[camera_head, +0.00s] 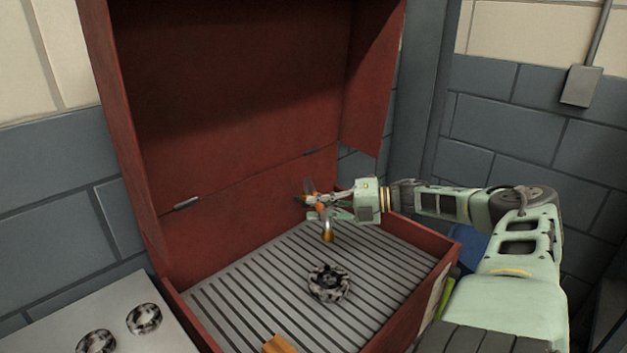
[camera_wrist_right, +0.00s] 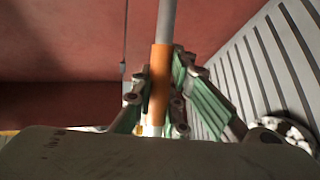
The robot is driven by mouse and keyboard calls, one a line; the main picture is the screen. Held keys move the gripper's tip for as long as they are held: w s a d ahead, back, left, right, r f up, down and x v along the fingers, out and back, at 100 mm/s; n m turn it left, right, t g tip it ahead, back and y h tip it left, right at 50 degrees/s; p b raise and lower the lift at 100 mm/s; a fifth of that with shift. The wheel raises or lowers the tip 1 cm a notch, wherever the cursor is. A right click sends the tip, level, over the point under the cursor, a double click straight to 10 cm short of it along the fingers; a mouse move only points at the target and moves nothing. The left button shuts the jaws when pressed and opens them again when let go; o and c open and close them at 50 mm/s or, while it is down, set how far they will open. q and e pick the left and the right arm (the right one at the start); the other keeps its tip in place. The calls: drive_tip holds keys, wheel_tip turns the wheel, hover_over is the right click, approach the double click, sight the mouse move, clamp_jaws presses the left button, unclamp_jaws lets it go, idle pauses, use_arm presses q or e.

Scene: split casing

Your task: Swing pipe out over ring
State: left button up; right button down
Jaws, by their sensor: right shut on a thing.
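The pipe (camera_head: 326,222) is a thin grey bent tube with orange parts, inside the red casing; its lower end hangs above the slatted floor with an orange-brown tip. My right gripper (camera_head: 319,203) reaches in from the right and is shut on the pipe. In the right wrist view the fingers (camera_wrist_right: 157,105) close around an orange sleeve (camera_wrist_right: 160,75) on the pipe. The mottled black-and-white ring (camera_head: 329,283) lies on the slatted floor, below and nearer than the pipe's tip, apart from it. Part of a ring shows at right in the wrist view (camera_wrist_right: 290,130). My left gripper is not in view.
The casing's red lid (camera_head: 230,80) stands open behind; its right wall (camera_head: 425,235) runs under my right arm. Two similar rings (camera_head: 144,318) (camera_head: 97,342) lie on a pale surface at left. An orange block (camera_head: 277,345) sits at the floor's near edge. Slats around the ring are clear.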

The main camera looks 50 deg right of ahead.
drive_tip(key=shift+s+d+n+y+b, duration=0.1)
drive_tip(key=shift+d+n+y+b, duration=0.2)
drive_tip(key=shift+b, duration=0.05)
drive_tip(key=shift+r, duration=0.1)
drive_tip(key=c, duration=1.7)
unclamp_jaws()
drive_tip(key=shift+d, duration=0.1)
drive_tip(key=shift+c, duration=0.2)
